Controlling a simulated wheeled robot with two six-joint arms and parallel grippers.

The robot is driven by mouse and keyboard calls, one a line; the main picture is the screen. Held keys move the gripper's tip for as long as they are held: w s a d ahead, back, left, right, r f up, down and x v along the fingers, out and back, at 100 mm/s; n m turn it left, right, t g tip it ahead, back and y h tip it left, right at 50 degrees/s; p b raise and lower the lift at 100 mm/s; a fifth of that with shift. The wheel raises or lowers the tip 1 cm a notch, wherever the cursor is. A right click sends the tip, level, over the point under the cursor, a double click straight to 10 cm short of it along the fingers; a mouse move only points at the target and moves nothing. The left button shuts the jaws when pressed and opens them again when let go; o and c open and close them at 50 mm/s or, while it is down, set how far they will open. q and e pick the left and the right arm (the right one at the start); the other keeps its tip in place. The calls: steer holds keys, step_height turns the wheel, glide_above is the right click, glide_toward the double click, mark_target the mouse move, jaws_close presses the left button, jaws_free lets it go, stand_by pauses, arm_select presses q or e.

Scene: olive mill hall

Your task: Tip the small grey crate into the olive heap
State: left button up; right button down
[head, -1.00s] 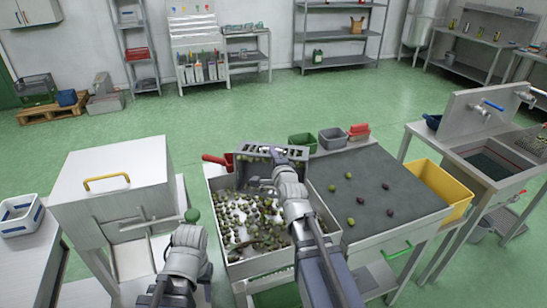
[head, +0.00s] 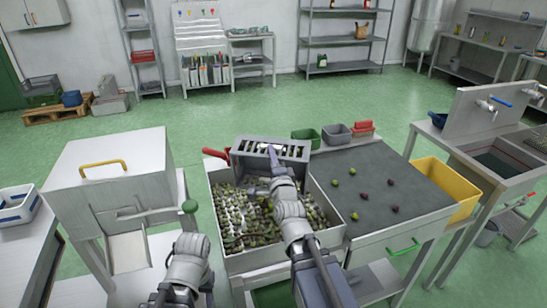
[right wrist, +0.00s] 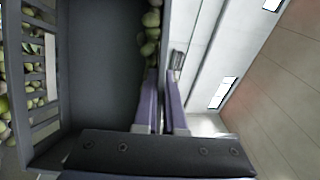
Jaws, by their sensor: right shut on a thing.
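The small grey crate (head: 298,150) is tilted over the back of the metal bin that holds the olive heap (head: 250,225). My right gripper (head: 271,152) is shut on one wall of the crate. In the right wrist view the purple fingers (right wrist: 163,105) pinch that wall. The crate's dark inside (right wrist: 105,70) shows mostly bare there, with a few olives (right wrist: 151,30) along its edge. More olives show through the slotted wall at the left. My left arm's wrist is low in the head view, left of the bin; its jaws are hidden.
A grey sorting board (head: 370,180) with several loose olives adjoins the bin on the right. A yellow crate (head: 448,188) hangs beyond it. A metal machine (head: 110,185) with a green-knobbed lever stands left. Small green, grey and red boxes line the back edge.

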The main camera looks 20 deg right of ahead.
steer(key=shift+s+a+t+b, duration=0.3)
steer(key=shift+s+a+b, duration=0.05)
steer(key=shift+s+b, duration=0.25)
stand_by(1.6)
